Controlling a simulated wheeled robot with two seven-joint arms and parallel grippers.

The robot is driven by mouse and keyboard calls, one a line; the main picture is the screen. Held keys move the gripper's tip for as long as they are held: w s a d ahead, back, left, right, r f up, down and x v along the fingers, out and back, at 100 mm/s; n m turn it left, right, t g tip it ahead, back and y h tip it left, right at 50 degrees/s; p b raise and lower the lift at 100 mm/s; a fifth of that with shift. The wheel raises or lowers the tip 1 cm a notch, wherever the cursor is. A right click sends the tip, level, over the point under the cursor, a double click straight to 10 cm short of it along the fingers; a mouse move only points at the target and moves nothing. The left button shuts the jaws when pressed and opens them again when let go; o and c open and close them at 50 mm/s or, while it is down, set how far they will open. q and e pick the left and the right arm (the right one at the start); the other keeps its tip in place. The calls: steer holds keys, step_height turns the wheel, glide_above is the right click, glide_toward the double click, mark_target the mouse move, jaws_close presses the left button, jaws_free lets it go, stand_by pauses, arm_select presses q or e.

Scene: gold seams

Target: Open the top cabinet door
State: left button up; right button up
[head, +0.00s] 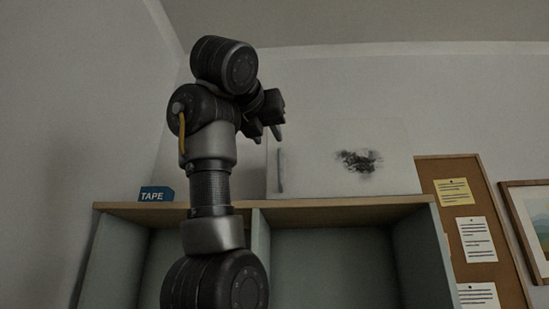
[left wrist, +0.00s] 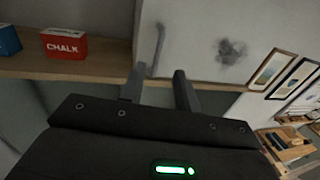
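The top cabinet door (head: 330,165) is a pale flat panel with a dark smudge, above the wooden shelf top. No open gap shows at its edges. Its grey upright bar handle (head: 280,170) is near the door's left edge; the handle also shows in the left wrist view (left wrist: 157,48). My left gripper (head: 277,130) is raised in front of the door, above the handle in the head view. In the left wrist view its two fingers (left wrist: 160,88) are apart and empty, with the handle showing beyond them, nearer the left finger. Contact cannot be told. My right gripper is not in view.
The wooden shelf top (head: 340,203) with open compartments runs below the door. A blue TAPE box (head: 156,194) stands at its left; a red CHALK box (left wrist: 64,45) shows in the wrist view. A cork board (head: 490,250) and framed picture (head: 530,220) hang at right.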

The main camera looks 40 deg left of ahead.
mark_target(279, 157)
arm_select(q)
steer(key=p+x, duration=0.6)
steer(key=x, duration=0.4)
steer(key=shift+w+a+p, duration=0.25)
steer(key=shift+a+p, duration=0.05)
steer(key=shift+p, duration=0.05)
jaws_close()
